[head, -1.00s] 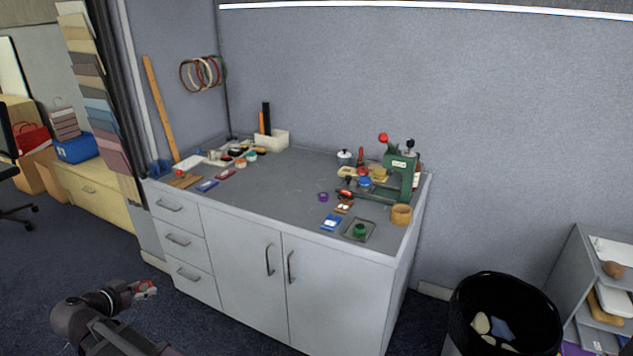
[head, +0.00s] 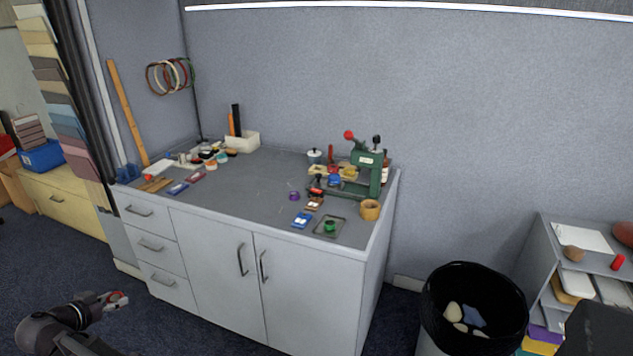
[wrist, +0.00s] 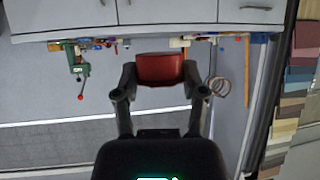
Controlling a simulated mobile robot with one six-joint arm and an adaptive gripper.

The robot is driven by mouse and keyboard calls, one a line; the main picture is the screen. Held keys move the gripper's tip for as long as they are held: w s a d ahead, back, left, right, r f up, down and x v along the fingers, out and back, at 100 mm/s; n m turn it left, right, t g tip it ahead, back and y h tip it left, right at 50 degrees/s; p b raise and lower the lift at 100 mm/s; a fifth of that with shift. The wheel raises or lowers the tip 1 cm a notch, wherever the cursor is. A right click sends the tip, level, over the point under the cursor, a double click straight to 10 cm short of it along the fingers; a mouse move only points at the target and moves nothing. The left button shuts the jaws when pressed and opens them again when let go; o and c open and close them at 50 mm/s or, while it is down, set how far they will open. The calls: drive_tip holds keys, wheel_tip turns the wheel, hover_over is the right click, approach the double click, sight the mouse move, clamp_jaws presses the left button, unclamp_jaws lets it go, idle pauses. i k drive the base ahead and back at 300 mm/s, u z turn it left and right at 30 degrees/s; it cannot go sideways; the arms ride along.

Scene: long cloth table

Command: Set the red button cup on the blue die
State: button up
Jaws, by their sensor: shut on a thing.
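My gripper (head: 113,301) is at the lower left of the head view, in front of and below the cabinet top. It is shut on the red button cup (wrist: 160,68), which sits between the two fingers in the wrist view. In the head view only a small red part of the cup (head: 120,298) shows. The blue die (head: 334,181) is a small round blue piece by the green press (head: 368,173), at the right of the cabinet top. The cup is far from it.
The grey cabinet top (head: 245,190) is clear in its middle. A tray with a green piece (head: 330,227), blue and brown cards and a tan roll (head: 370,210) lie near the press. A black bin (head: 472,300) and a shelf (head: 560,240) stand to the right.

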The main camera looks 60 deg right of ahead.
sight(334, 177)
drive_tip(key=k, duration=1.25)
drive_tip(key=z, duration=1.55)
drive_tip(key=i, duration=0.9)
drive_tip(key=u, duration=0.1)
